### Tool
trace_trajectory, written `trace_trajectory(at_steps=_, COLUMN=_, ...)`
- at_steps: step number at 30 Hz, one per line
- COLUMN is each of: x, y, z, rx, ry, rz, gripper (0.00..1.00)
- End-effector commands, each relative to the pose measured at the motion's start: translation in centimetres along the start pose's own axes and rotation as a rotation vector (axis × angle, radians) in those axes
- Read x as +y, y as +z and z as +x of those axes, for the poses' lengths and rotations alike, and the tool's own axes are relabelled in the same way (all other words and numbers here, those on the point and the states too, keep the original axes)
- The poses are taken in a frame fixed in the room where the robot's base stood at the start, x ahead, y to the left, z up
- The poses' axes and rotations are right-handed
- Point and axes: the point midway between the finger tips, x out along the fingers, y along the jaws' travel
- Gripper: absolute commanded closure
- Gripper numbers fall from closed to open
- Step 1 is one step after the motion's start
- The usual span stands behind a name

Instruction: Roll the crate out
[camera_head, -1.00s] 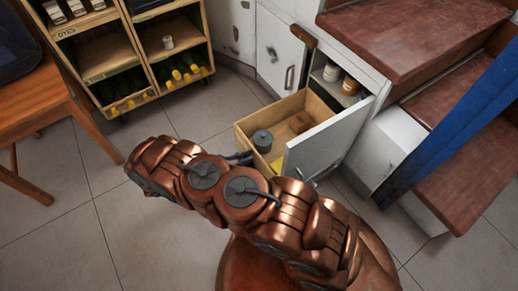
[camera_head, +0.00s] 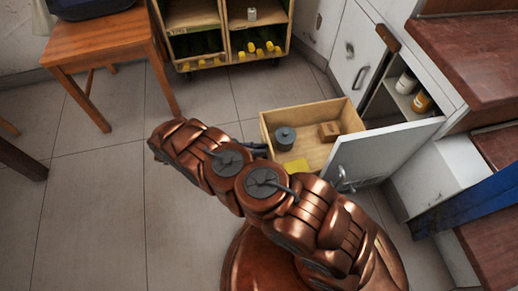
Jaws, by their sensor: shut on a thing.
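The crate (camera_head: 265,127) is a low, open wooden box on the floor, standing out from the white cabinet (camera_head: 362,25) under the stairs. In it lie a grey round tin (camera_head: 286,138), a small brown block (camera_head: 329,131) and something yellow (camera_head: 296,166). My copper arm crosses in front of its near left corner. My gripper (camera_head: 254,149), dark grey and mostly hidden behind my arm, is at the crate's left wall and shut on it. The exact grip is hidden.
An open white door (camera_head: 385,150) with a metal handle stands close along the crate's right side. Jars (camera_head: 414,94) stand in the cabinet. A shelf unit (camera_head: 215,61) with bottles is behind, an orange table (camera_head: 100,38) at left. Tiled floor left of the crate is clear.

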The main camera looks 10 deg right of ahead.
Motion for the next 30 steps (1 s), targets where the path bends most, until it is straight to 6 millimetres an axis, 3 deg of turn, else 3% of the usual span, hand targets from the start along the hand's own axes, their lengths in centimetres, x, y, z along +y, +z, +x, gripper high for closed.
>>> trace_trajectory(at_steps=4, x=0.1, y=-0.1, z=-0.1, rx=0.001, ry=0.0, rz=-0.001, gripper=1.0)
trace_trajectory(at_steps=5, x=0.1, y=-0.1, z=-0.1, rx=0.001, ry=0.0, rz=-0.001, gripper=0.88)
trace_trajectory(at_steps=12, x=0.1, y=0.0, z=-0.1, rx=0.001, ry=-0.001, rz=-0.001, gripper=0.63)
trace_trajectory(at_steps=23, x=0.0, y=-0.1, z=-0.1, rx=0.0, ry=-0.002, rz=0.0, gripper=0.63)
trace_trajectory(at_steps=30, x=0.0, y=-1.2, z=-0.1, rx=-0.001, ry=-0.001, rz=0.0, gripper=0.63)
